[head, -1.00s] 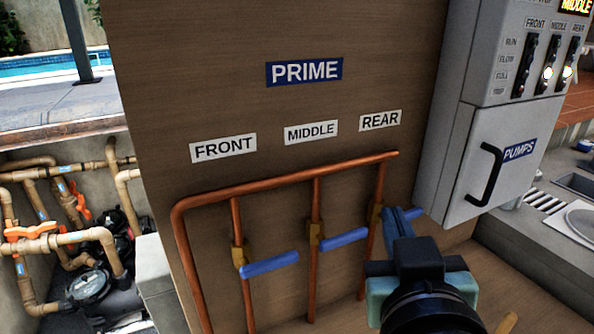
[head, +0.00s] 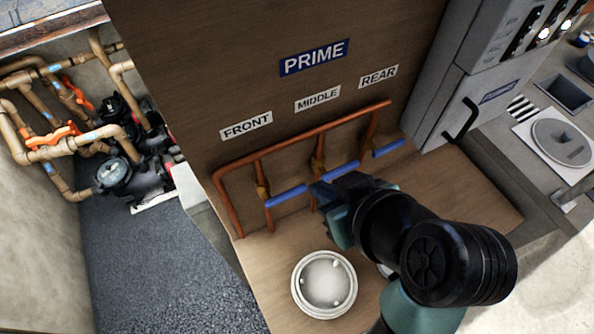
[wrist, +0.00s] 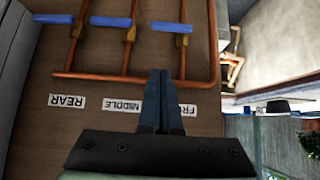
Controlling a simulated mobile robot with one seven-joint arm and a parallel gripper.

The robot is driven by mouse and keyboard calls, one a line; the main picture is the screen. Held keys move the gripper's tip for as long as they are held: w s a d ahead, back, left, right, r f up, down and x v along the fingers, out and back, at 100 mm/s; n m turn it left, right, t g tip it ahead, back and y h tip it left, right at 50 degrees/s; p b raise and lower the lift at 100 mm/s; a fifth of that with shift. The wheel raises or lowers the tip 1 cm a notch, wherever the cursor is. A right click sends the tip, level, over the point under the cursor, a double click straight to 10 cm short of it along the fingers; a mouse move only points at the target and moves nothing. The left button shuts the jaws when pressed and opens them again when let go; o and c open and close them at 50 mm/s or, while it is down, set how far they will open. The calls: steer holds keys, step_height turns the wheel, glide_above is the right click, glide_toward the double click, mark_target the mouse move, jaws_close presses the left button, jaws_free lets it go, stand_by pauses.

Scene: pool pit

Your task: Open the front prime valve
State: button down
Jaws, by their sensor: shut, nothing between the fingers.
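The front prime valve is a brass body (head: 262,192) on the leftmost vertical copper pipe, with a blue lever (head: 286,196) pointing right, across the pipe. In the upside-down wrist view its blue lever (wrist: 168,27) is the rightmost of three. The middle valve's blue lever (head: 341,171) and the rear valve's blue lever (head: 389,148) also lie across their pipes. My gripper (head: 320,191) is shut and empty, just right of the front lever's free end and before the middle pipe. In the wrist view its fingers (wrist: 161,73) are together, apart from the levers.
The copper pipe frame runs along a wooden panel (head: 225,80) under the PRIME sign (head: 314,57). A white round basket-like object (head: 324,284) sits on the wooden ledge below. A grey pump cabinet (head: 440,90) stands right. Pumps and pipes (head: 110,175) fill the pit at left.

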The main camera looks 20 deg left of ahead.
steer(key=shift+f, duration=0.1)
steer(key=p, duration=0.1)
glide_above(286, 196)
steer(key=d, duration=0.2)
step_height(286, 196, down, 7)
steer(key=shift+w+d+f+p, duration=0.15)
steer(key=shift+f+p, duration=0.1)
steer(key=shift+f, duration=0.75)
steer(key=shift+w+d+f+p, duration=0.15)
steer(key=shift+f+p, duration=0.1)
steer(key=shift+f, duration=0.7)
steer(key=shift+a, duration=0.1)
steer(key=shift+f, duration=0.1)
